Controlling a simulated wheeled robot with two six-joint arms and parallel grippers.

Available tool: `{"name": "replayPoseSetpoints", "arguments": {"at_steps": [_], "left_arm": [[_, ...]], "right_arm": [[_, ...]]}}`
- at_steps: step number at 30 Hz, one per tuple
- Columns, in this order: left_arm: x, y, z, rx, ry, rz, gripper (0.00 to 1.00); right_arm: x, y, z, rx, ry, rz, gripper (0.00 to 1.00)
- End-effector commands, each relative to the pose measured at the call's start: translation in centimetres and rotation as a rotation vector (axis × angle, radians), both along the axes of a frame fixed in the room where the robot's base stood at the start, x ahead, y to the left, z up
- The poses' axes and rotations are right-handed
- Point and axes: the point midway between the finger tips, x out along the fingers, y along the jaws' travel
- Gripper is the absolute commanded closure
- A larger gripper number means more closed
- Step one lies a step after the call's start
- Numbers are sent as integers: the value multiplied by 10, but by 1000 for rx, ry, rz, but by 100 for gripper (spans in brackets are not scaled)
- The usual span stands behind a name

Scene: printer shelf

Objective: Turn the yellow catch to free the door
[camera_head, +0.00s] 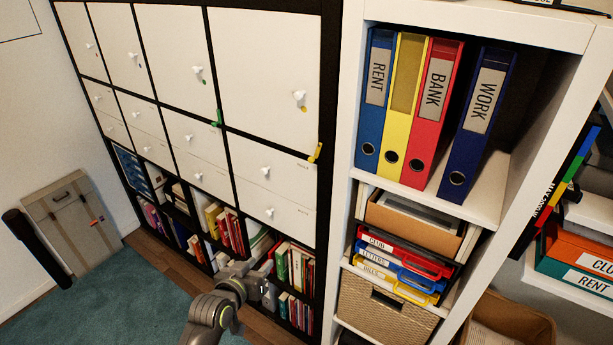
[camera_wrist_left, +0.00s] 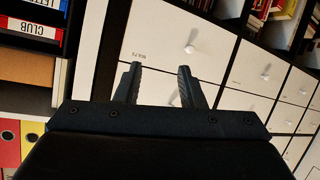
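The yellow catch (camera_head: 316,152) is small and sits on the black frame at the lower right corner of a large white door (camera_head: 262,65). The door is flush with the cabinet front and has a white knob (camera_head: 299,98) with a yellow mark by it. My left gripper (camera_head: 267,278) is well below the catch, in front of the lower book shelves. In the left wrist view my left gripper (camera_wrist_left: 160,72) has its fingers apart with nothing between them, facing white fronts. I cannot make out the catch in that view. My right gripper is in neither view.
A green catch (camera_head: 217,118) is on the frame left of the door. White drawers (camera_head: 272,165) lie below the door. A white shelf unit with binders (camera_head: 429,105) and trays stands to the right. A beige case (camera_head: 75,222) leans at the left wall.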

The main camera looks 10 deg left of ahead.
Motion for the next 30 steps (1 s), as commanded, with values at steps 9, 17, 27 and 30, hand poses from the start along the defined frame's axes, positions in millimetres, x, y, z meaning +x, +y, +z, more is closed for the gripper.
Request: {"name": "replayPoseSetpoints", "arguments": {"at_steps": [9, 17, 27, 30], "left_arm": [[-2, -35, 179, -63, -327, -104, 64], [-6, -44, 212, -74, -389, -129, 64], [44, -56, 213, -74, -387, -128, 64], [60, -60, 212, -73, -386, -129, 64]], "right_arm": [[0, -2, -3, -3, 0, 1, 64], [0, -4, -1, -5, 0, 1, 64], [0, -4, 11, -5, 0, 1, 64], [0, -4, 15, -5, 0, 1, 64]]}}
